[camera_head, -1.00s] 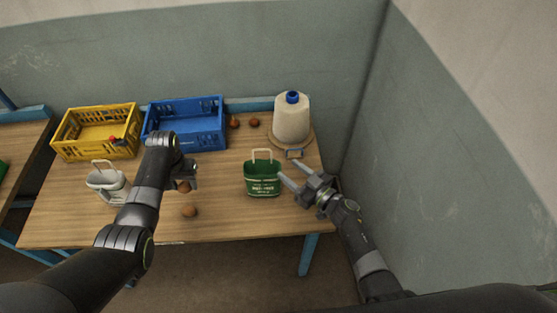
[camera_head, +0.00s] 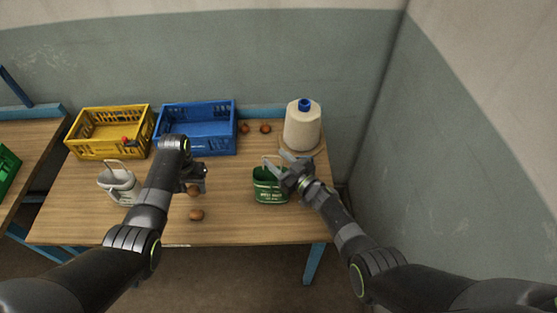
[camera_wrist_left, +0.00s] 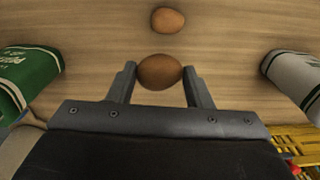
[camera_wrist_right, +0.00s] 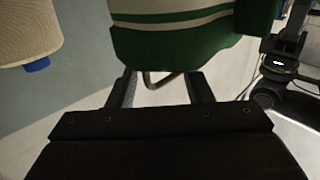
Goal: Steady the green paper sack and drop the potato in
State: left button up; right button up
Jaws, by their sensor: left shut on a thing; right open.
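The green paper sack (camera_head: 270,190) stands upright on the table with a pale loop handle. It also shows at the left edge of the left wrist view (camera_wrist_left: 30,75) and at the top of the right wrist view (camera_wrist_right: 170,40). My right gripper (camera_head: 277,163) is open at the sack's top right side; in the right wrist view the handle shows between its fingers (camera_wrist_right: 162,88). My left gripper (camera_head: 197,180) is shut on a brown potato (camera_wrist_left: 160,72), left of the sack and apart from it. Another potato (camera_head: 196,215) lies on the table nearby.
A white sack (camera_head: 120,187) stands at the left. A yellow crate (camera_head: 90,150) and a blue crate (camera_head: 210,148) stand at the back. Small round vegetables (camera_head: 265,128) lie right of the blue crate. A large thread cone (camera_head: 302,128) stands behind the green sack.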

grip_shut()
dwell(0.3)
pick_arm(q)
jog(key=w+d+r+m, duration=0.1)
jog(key=d+r+m, duration=0.3)
jog(key=d+r, duration=0.5)
jog(key=w+d+r+m, duration=0.1)
jog(key=d+r+m, duration=0.3)
jog(key=d+r, duration=0.5)
notch_tip(320, 180, down, 8)
jog(key=d, duration=0.2)
jog(key=shift+d, duration=0.15)
jog(key=shift+f, duration=0.15)
dwell(0.5)
